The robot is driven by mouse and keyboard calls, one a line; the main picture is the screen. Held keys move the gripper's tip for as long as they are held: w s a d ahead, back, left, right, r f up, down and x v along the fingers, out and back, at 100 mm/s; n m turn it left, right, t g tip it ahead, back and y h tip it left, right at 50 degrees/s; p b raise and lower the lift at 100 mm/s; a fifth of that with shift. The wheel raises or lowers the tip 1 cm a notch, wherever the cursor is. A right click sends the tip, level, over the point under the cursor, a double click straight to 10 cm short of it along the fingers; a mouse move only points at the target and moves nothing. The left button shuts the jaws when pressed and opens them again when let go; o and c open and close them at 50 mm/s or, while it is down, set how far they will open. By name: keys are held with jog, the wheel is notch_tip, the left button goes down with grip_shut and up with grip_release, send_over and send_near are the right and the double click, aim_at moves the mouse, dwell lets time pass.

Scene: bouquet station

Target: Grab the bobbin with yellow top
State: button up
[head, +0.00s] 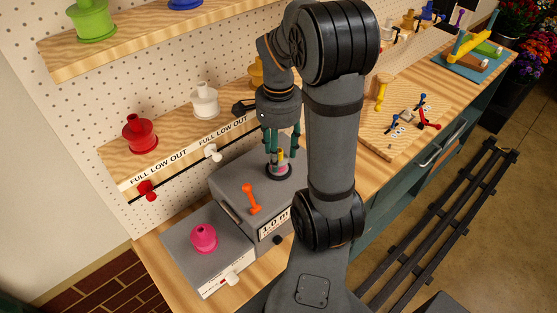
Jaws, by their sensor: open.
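My gripper (281,152) points down over the large grey box (230,182). Its fingers are apart, on either side of a small upright piece with a yellow top (281,155). This piece appears to stand on the box, with a pinkish part and a dark round base below the yellow. Whether the fingers touch it cannot be told. A yellow-orange bobbin (257,72) on the lower shelf is partly hidden by my arm. Another yellow spool-like piece (381,92) stands on the wooden board to the right.
An orange handle (251,198) lies on the large box. A pink bobbin (204,237) sits on the lower grey box (207,270). Red (140,133) and white (205,100) bobbins stand on the lower shelf; a green one (92,20) is above. Pegboard backs the bench.

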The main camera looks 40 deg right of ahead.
jog(key=shift+f, duration=0.15)
jog(key=shift+c, duration=1.1)
jog(key=c, duration=0.5)
jog(key=shift+c, duration=0.2)
